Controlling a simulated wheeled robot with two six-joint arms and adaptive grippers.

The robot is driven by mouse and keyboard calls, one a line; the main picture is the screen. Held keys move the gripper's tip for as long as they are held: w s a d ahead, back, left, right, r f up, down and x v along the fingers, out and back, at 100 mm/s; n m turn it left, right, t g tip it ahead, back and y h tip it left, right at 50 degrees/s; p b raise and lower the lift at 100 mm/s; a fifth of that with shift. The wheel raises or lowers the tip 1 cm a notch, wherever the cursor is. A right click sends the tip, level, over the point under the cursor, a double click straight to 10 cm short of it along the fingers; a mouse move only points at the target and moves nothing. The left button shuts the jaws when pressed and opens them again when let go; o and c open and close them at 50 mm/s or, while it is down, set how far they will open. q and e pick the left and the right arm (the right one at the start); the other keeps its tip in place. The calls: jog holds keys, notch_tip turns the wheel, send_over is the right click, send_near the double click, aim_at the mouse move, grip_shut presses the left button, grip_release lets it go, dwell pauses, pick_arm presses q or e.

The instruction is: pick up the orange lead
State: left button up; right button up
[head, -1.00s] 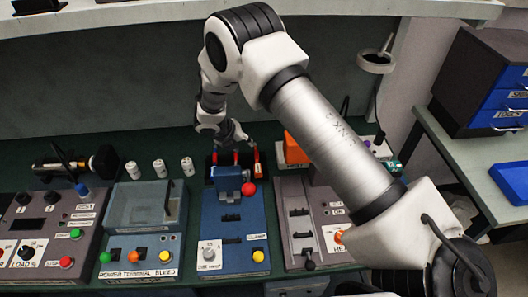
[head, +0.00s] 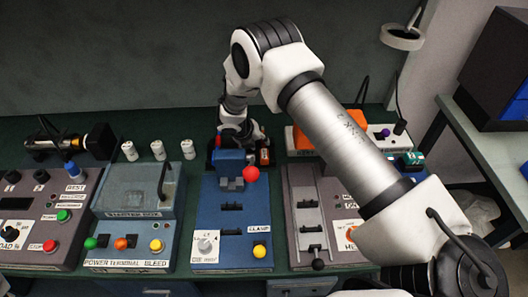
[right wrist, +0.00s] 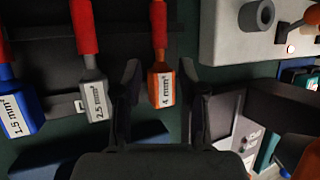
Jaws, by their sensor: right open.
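The orange lead (right wrist: 161,88), labelled 4 mm² with a red sleeve above its orange block, shows in the right wrist view between the two open fingers of my right gripper (right wrist: 160,70). A gap shows on each side, and I see no grip on it. To its left are the grey 2.5 mm² lead (right wrist: 94,95) and the blue 1.5 mm² lead (right wrist: 18,105). In the head view my right gripper (head: 243,138) is behind the blue clamp station and covers most of the leads' holder. My left gripper is not in view.
The blue clamp station (head: 231,222) with a red ball knob (head: 251,174) stands in front of the gripper. A grey slide station (head: 311,215) is to its right. Several small white cylinders (head: 158,150) stand at the left. An orange block (head: 303,138) is close on the right.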

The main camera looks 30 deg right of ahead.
aim_at(263, 146)
jog(key=p+x, duration=0.1)
jog(key=x, duration=0.3)
jog(key=shift+w, duration=0.1)
jog(key=shift+a, duration=0.1)
grip_shut()
